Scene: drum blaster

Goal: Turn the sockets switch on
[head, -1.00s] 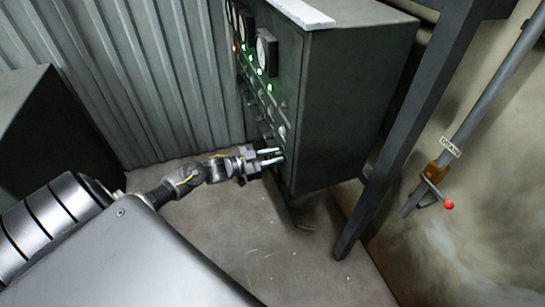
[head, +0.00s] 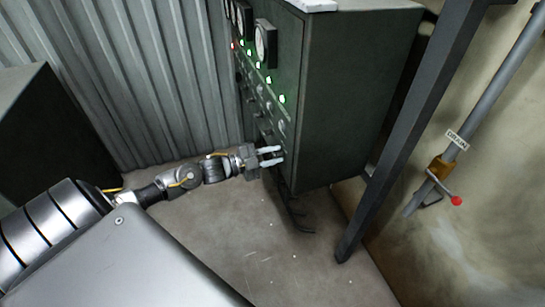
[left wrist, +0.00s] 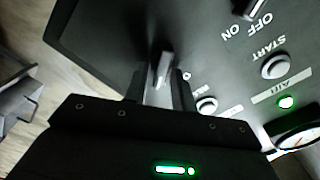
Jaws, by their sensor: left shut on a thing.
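My left gripper (head: 270,156) is at the lower front of the dark green control cabinet (head: 350,100), its fingers pointing at the panel. A row of lamps on the panel glows green, the nearest green lamp (head: 281,99) being above my gripper. My right gripper is not in view.
The wrist view shows another switch (left wrist: 252,8) marked OFF and ON, a START button (left wrist: 275,66) and a lit green lamp (left wrist: 286,102). A dark steel post (head: 405,130) and a red-knobbed pipe valve (head: 445,180) stand right. The floor (head: 270,250) before the cabinet is mostly clear.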

